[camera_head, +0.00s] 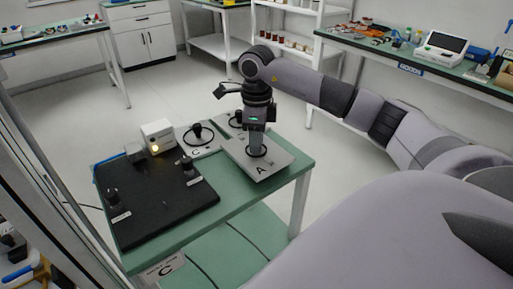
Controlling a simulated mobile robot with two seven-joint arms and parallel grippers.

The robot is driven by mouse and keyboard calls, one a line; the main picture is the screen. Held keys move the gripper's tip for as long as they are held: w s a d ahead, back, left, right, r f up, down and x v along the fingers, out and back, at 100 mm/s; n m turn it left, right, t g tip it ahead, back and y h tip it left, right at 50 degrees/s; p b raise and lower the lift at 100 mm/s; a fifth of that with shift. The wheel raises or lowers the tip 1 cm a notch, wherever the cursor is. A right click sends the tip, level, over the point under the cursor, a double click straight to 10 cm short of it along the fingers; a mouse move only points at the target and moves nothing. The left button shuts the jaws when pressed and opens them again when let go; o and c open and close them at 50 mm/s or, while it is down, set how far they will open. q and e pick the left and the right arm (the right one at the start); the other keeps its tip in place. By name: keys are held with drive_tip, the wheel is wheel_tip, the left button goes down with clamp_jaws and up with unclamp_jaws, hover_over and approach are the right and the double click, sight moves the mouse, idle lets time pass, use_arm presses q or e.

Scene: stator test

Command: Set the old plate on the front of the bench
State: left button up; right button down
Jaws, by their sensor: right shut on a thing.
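My right gripper (257,148) comes down from above and is shut on the upright part in the middle of a grey plate marked A (278,160). This plate is at the right end of the green bench (232,203); I cannot tell whether it rests on the top or hangs just above it. A second grey plate, marked C (211,147), lies to its left with a dark ring and knob on it. Another grey plate (227,130) lies behind, partly hidden by the gripper. Which plate is the old one is not readable. My left gripper is not in view.
A black mat (165,208) with several dark posts covers the bench's left part. A white box with a lit yellow lamp (157,135) stands behind it. A strip of green bench top is bare along the front edge. Other benches and shelves stand farther back.

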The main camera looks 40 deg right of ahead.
drive_tip(key=shift+f, duration=1.4)
drive_tip(key=shift+f, duration=0.2)
drive_tip(key=c, duration=0.9)
unclamp_jaws()
drive_tip(key=shift+r, duration=0.45)
wheel_tip(320, 180, up, 12)
drive_tip(key=shift+f, duration=0.25)
